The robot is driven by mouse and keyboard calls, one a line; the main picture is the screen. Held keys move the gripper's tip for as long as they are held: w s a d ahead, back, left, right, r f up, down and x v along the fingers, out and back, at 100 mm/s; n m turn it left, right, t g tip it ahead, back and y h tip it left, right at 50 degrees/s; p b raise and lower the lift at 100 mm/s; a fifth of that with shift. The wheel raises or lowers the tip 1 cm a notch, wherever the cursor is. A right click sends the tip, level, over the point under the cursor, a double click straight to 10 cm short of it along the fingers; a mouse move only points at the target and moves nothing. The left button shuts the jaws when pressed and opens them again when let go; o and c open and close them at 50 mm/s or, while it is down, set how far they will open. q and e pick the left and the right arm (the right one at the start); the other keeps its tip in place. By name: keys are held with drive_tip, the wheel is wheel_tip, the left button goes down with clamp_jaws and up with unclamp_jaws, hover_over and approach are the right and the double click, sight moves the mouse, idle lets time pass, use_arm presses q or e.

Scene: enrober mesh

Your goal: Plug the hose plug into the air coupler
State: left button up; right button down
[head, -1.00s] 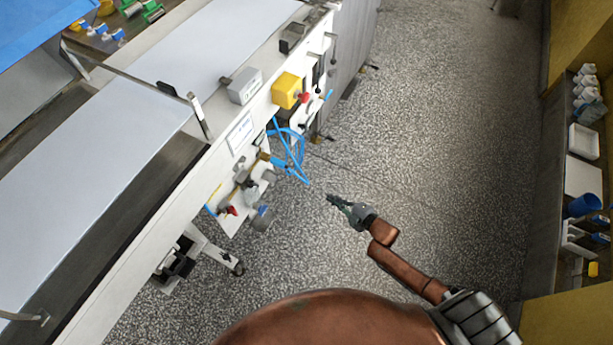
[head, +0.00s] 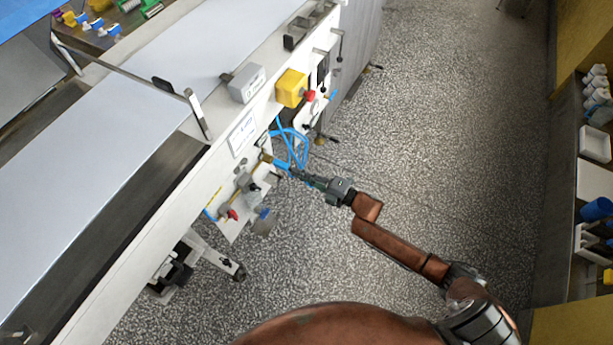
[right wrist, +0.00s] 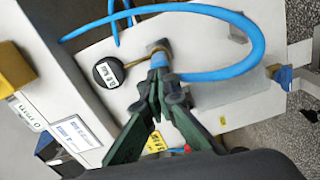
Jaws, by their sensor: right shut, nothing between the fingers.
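The brass air coupler (head: 265,157) sticks out from the white machine panel; its brass also shows in the right wrist view (right wrist: 158,47). A blue piece (right wrist: 158,61), apparently the hose plug end, is right at the brass, just beyond my fingertips; I cannot tell whether it is seated. The blue hose (right wrist: 232,70) curves from there to the right and loops back over the top. My right gripper (head: 297,173) is shut, with nothing between its fingers; its green fingers (right wrist: 162,88) converge beside the blue piece and partly hide it. My left gripper is not in view.
A round black gauge (right wrist: 107,72) sits left of the coupler in the right wrist view. A yellow box with a red button (head: 291,88) and a grey box (head: 247,84) are on the machine's side. The speckled floor (head: 430,140) right of the machine is clear.

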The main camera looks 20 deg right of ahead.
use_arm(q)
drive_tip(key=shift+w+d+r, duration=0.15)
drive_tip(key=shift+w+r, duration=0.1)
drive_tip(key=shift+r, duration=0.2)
use_arm(e)
drive_tip(key=shift+w+a, duration=0.3)
drive_tip(key=shift+w, duration=0.1)
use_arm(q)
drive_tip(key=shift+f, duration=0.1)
use_arm(e)
drive_tip(key=shift+w+a, duration=0.3)
drive_tip(key=shift+w, duration=0.15)
drive_tip(key=shift+a, duration=0.1)
drive_tip(key=shift+p+v, duration=0.3)
drive_tip(key=shift+v, duration=1.1)
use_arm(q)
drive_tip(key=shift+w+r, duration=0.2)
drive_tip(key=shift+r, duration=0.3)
use_arm(e)
drive_tip(key=v, duration=1.2)
